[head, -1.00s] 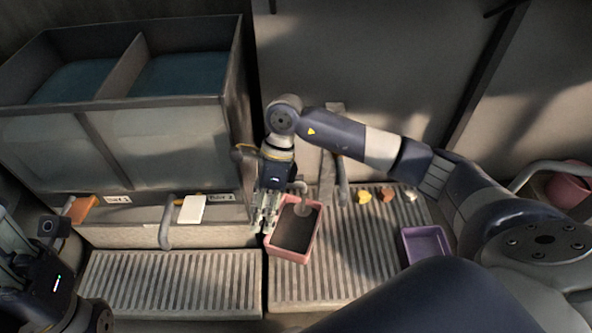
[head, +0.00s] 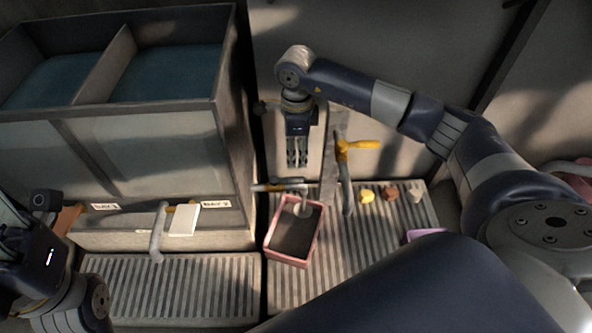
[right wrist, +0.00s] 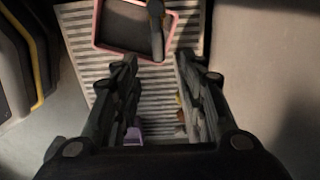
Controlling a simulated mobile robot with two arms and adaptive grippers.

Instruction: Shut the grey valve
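A pipe with a dark grey handle (head: 281,187), orange at its left end, stands behind the pink tray (head: 268,249). The handle lies roughly sideways. Its pale spout (head: 303,207) points down into the tray; I cannot tell whether anything flows. My right gripper (head: 297,165) is open and empty, pointing down above and behind the handle, seemingly apart from it. The right wrist view shows the spread fingers (right wrist: 156,62), with the pink tray (right wrist: 96,28) and dark pipe (right wrist: 157,30) beyond. My left gripper's body (head: 48,262) shows at the left edge; its fingers cannot be made out.
A pipe with a yellow handle (head: 358,145) stands to the right. Several small lumps (head: 390,194) lie on the slatted rack (head: 345,245). A purple tray (head: 425,233) is mostly hidden by my arm. A divided tank (head: 150,140) and a white plate (head: 184,219) are at left.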

